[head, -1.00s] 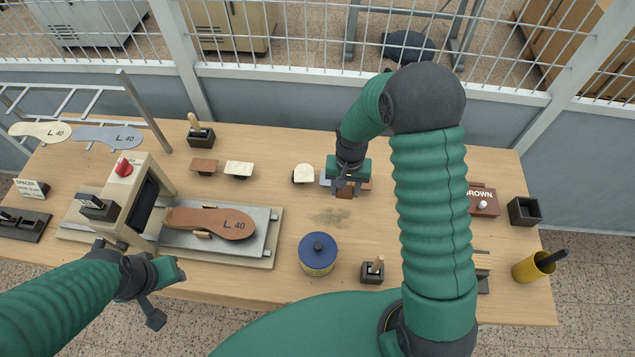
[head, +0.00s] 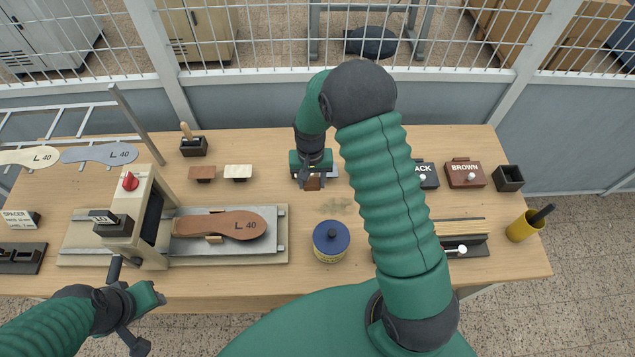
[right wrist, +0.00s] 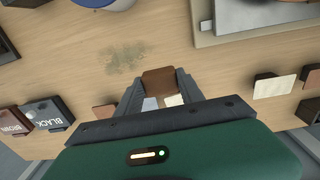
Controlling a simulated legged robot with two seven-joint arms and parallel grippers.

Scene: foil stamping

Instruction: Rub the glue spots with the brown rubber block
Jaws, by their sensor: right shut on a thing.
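The brown rubber block (right wrist: 160,80) is between the fingers of my right gripper (right wrist: 158,90) in the right wrist view; it also shows under the gripper in the head view (head: 313,184). My right gripper (head: 312,178) is shut on it, over the table's middle. The glue spots (head: 338,207) are a dull greenish smear on the bare wood, in front and to the right of the block in the head view. They also show in the right wrist view (right wrist: 126,57), apart from the block. My left gripper (head: 135,310) hangs at the table's front left; its finger gap is unclear.
A blue-lidded tin (head: 331,240) stands just in front of the smear. The press (head: 150,215) with a brown insole (head: 222,225) is at left. Small blocks (head: 238,171) lie behind it. BLACK and BROWN boxes (head: 465,173) and a yellow cup (head: 524,227) are at right.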

